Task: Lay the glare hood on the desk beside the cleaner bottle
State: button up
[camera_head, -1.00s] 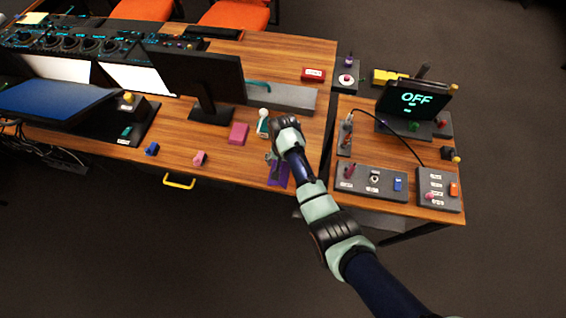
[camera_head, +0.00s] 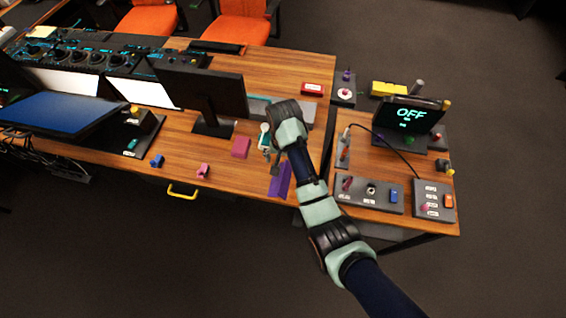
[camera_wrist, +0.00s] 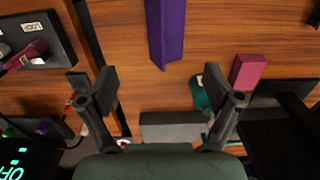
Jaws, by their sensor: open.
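The purple glare hood (camera_head: 281,182) lies on the wooden desk near its front right edge. In the wrist view the hood (camera_wrist: 166,30) is long and folded, at the top centre, with its upper end cut off by the frame. The cleaner bottle (camera_head: 264,132), white and teal, stands behind the hood and to its left, a short gap away. It is partly hidden by my right finger in the wrist view (camera_wrist: 201,93). My gripper (camera_wrist: 158,92) is open and empty above the desk, apart from the hood. The fingers are partly hidden in the head view.
A pink block (camera_head: 241,147) lies left of the bottle. A monitor (camera_head: 205,90) stands behind it, and a grey block (camera_wrist: 172,127) lies at the back. A side table with switch panels (camera_head: 368,194) and an OFF screen (camera_head: 409,116) stands to the right.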

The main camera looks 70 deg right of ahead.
jog(key=shift+w+a, duration=0.1)
dwell(0.3)
jog(key=w+a+r+n+t+h, duration=0.1)
jog(key=w+a+r+n+t, duration=0.2)
jog(key=a, duration=0.4)
jog(key=w+a+r+n+t+h, duration=0.1)
jog(key=w+a+r+n+t, duration=0.2)
jog(key=w+a, duration=0.35)
jog(key=w+a+r+n+t, duration=0.1)
jog(key=w+a+r+n, duration=0.25)
jog(key=a, duration=0.45)
jog(key=s+a+r+n+t+y, duration=0.1)
jog(key=s+a+r+n+t, duration=0.1)
jog(key=a+r, duration=0.4)
jog(key=s+a+r+n+t+y, duration=0.1)
jog(key=a+r+n, duration=0.4)
jog(key=a, duration=0.6)
notch_tip(320, 180, up, 2)
jog(key=s+t, duration=0.1)
jog(key=t, duration=0.1)
jog(key=shift+a+t, duration=0.25)
jog(key=shift+t, duration=0.15)
